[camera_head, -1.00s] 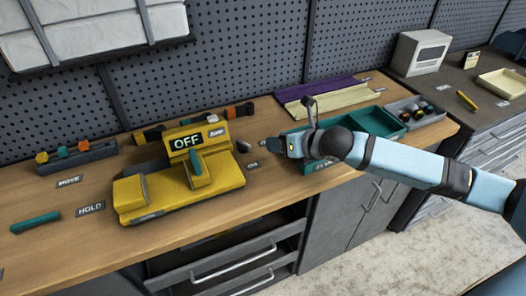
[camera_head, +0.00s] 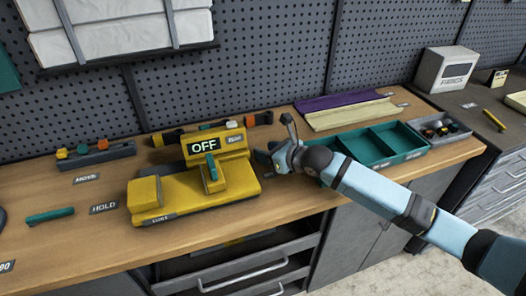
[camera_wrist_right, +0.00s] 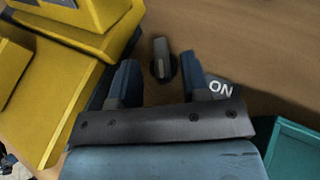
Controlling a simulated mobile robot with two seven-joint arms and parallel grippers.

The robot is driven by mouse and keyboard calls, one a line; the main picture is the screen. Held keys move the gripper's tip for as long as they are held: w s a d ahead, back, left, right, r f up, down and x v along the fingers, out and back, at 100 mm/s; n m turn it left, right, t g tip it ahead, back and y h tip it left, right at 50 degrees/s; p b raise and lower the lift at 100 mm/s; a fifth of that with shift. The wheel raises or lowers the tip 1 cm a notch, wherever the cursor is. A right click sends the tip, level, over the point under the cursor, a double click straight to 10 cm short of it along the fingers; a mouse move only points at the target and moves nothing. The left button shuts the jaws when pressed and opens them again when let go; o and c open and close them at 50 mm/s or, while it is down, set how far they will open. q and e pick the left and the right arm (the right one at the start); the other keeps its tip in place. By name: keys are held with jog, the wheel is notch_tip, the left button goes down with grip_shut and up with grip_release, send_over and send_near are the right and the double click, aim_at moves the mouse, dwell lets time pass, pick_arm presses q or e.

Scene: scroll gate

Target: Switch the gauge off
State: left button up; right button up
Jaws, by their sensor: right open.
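The yellow gauge (camera_head: 185,190) stands on the wooden workbench and its black display (camera_head: 204,146) reads OFF. A teal lever (camera_head: 211,168) sits on its front. My right gripper (camera_head: 262,160) is just right of the gauge, above the bench. In the right wrist view the open fingers (camera_wrist_right: 160,82) point at a small dark grey knob (camera_wrist_right: 161,60) on the bench, which lies just beyond and between the fingertips. An ON label (camera_wrist_right: 221,88) lies right of the right finger. The gripper hides the knob in the head view. My left gripper is not in view.
A teal divided tray (camera_head: 375,150) is right of the gripper, partly behind my arm. A teal bar (camera_head: 50,216) and a HOLD label (camera_head: 104,207) lie left of the gauge. A rack with coloured blocks (camera_head: 95,156) stands at the back left. Bare bench lies in front.

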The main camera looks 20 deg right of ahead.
jog(key=shift+x, duration=1.1)
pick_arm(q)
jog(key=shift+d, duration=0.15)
pick_arm(e)
jog(key=shift+w, duration=0.1)
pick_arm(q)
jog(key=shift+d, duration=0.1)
